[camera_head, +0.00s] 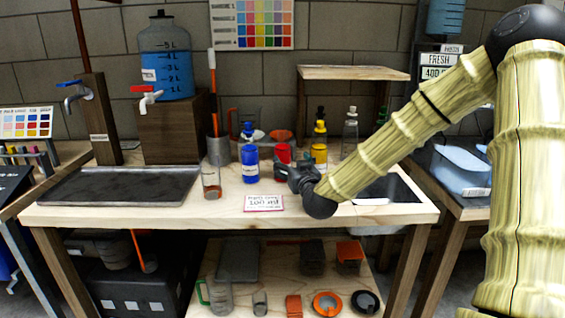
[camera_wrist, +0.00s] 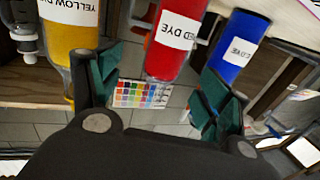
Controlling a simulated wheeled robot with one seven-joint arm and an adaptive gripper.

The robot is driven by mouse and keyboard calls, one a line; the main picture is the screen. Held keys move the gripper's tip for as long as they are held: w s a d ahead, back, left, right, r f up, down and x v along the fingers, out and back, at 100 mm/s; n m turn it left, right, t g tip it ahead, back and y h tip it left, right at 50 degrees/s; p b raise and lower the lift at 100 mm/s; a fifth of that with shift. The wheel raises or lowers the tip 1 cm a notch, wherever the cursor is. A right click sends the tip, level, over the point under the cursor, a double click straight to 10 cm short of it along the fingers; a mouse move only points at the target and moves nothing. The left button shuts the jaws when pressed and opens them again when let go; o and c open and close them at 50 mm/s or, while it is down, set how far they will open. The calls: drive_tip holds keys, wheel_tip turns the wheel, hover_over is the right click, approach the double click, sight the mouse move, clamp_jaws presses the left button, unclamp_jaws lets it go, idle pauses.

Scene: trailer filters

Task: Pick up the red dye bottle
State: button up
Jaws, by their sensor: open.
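The red dye bottle (camera_head: 283,153) stands on the wooden table, partly hidden by my gripper (camera_head: 296,177) in the head view. In the wrist view the red bottle (camera_wrist: 170,50), with a white label, shows ahead in the gap between my fingers. My gripper (camera_wrist: 160,92) is open and empty, with its dark green fingers spread. I cannot tell whether the bottle is within finger depth. The blue dye bottle (camera_head: 249,160) stands to its left and the yellow dye bottle (camera_head: 319,150) to its right in the head view.
In the wrist view, the blue bottle (camera_wrist: 233,45) is close to one finger and the yellow bottle (camera_wrist: 70,35) close to the other. A clear bottle (camera_head: 350,130) stands right of the yellow one.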

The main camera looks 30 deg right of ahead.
sight(286, 159)
drive_tip(key=shift+a+x, duration=0.15)
drive_tip(key=shift+x, duration=0.75)
drive_tip(key=shift+a+x, duration=0.2)
drive_tip(key=shift+x, duration=0.75)
drive_tip(key=x, duration=0.2)
drive_tip(key=b+x, duration=0.1)
drive_tip(key=shift+w+d+f, duration=0.1)
drive_tip(key=shift+w+f, duration=0.15)
drive_tip(key=shift+f, duration=0.05)
drive_tip(key=shift+w+d, duration=0.1)
drive_tip(key=shift+w, duration=0.3)
drive_tip(key=shift+r, duration=0.1)
drive_tip(key=c, duration=1.4)
